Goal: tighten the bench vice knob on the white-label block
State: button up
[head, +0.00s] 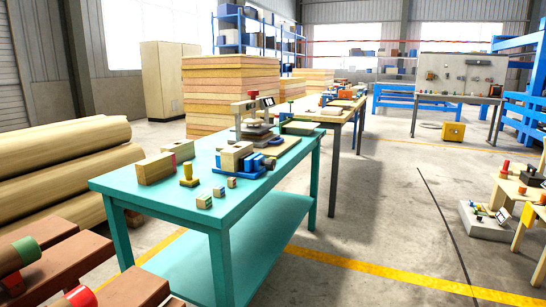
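On the teal table (160,198) in the head view, a blue bench vice (258,169) stands near the right edge. A pale wooden block (236,156) sits at the vice, with darker blue round parts at its right. The vice knob is too small to make out for certain. I cannot read a white label on any block. A longer wooden block (155,168) and a yellow knob-shaped piece (188,175) stand to the left. Small blocks (204,201) lie near the front edge. My gripper is not in view.
A press-like device (252,112) stands behind the vice. Large logs (60,165) lie left; brown beams (70,255) fill the lower left. Stacked boards (230,85) and a wooden-topped table (335,113) stand behind. Open concrete floor (375,215) lies to the right.

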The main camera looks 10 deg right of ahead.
aim_at(270, 165)
jog(key=i+l+z, duration=0.1)
jog(key=i+l, duration=0.85)
jog(key=i+l+z, duration=0.15)
jog(key=i+l, duration=0.7)
jog(key=i, duration=0.15)
